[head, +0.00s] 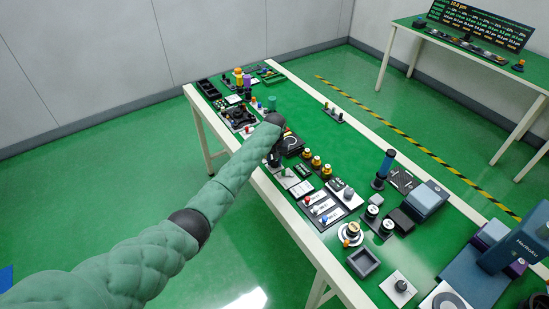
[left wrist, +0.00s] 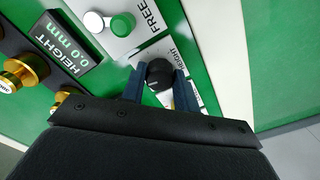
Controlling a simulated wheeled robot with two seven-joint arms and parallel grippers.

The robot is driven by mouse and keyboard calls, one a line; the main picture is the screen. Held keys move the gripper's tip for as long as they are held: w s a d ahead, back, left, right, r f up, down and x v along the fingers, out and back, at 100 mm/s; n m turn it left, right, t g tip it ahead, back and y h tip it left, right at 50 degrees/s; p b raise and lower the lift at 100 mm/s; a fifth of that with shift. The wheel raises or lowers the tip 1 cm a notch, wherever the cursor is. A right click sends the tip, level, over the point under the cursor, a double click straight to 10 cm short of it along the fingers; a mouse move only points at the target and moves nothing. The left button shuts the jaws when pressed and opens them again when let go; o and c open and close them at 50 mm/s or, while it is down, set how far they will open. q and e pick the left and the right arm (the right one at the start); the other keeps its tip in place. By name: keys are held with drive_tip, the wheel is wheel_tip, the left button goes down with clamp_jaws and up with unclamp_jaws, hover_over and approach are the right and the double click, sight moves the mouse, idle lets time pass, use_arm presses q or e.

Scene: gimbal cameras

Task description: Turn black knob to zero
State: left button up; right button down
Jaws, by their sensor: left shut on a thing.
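The black knob (left wrist: 159,72) shows in the left wrist view, on a pale plate labelled HEIGHT (left wrist: 183,62). A light pointer line is on its top. The fingers of my left gripper (left wrist: 158,84) are on either side of it, shut on it. A dark display (left wrist: 62,48) to the left reads HEIGHT 0.0 mm. In the head view my left gripper (head: 274,158) points down at the near edge of the long green bench; the knob cannot be made out there. My right gripper is not in view.
A plate marked FREE (left wrist: 145,18) with a green button (left wrist: 122,24) and a white one (left wrist: 93,23) lies beside the knob. Gold knobs (left wrist: 27,68) stand to the left.

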sight(275, 161)
use_arm(q)
drive_tip(key=shift+w+r+n+p, duration=0.15)
drive_tip(key=shift+n+p, duration=0.25)
drive_tip(key=shift+n, duration=0.6)
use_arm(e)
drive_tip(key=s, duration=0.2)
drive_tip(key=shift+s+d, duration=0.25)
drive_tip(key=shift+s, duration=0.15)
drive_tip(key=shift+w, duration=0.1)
use_arm(q)
drive_tip(key=o, duration=1)
drive_tip(key=shift+c, duration=0.2)
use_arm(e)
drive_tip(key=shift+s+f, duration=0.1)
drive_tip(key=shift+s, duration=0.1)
use_arm(q)
drive_tip(key=shift+r, duration=0.15)
wheel_tip(275, 161, up, 6)
drive_tip(key=b, duration=0.2)
drive_tip(key=shift+b, duration=0.4)
drive_tip(key=shift+r, duration=0.65)
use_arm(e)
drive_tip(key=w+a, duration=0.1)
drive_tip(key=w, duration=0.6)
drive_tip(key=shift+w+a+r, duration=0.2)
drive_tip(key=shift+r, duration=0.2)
